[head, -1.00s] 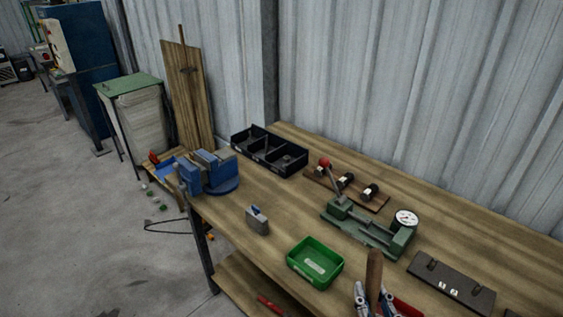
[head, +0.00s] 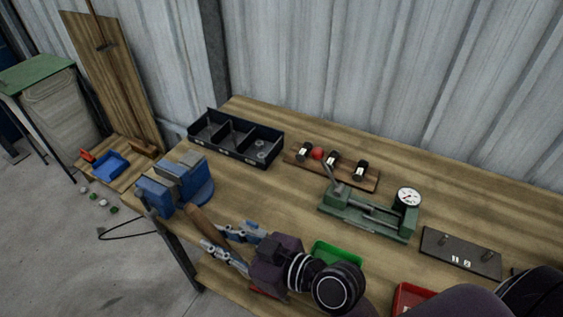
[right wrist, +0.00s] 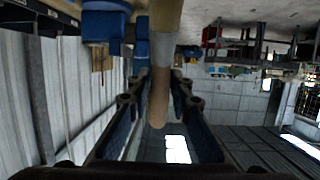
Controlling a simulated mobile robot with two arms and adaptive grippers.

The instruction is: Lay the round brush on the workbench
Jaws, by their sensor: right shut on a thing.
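My right gripper (head: 232,246) is shut on the round brush, whose brown wooden handle (head: 203,220) sticks out up and left past the fingers in the head view. In the right wrist view the brush (right wrist: 159,98) runs between the two fingers, with a grey band and a paler part above it at the top edge. The bristles cannot be made out clearly. The gripper is over the front left part of the wooden workbench (head: 440,205), close to the blue vise. Whether the brush touches the bench cannot be told. My left gripper is not in view.
The blue vise (head: 172,186) stands at the bench's left corner. A black divided tray (head: 235,138), a rack with dark rollers (head: 345,171), a green press with a dial (head: 370,215) and a dark plate (head: 460,252) occupy the bench. My arm partly hides a green bin (head: 335,254).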

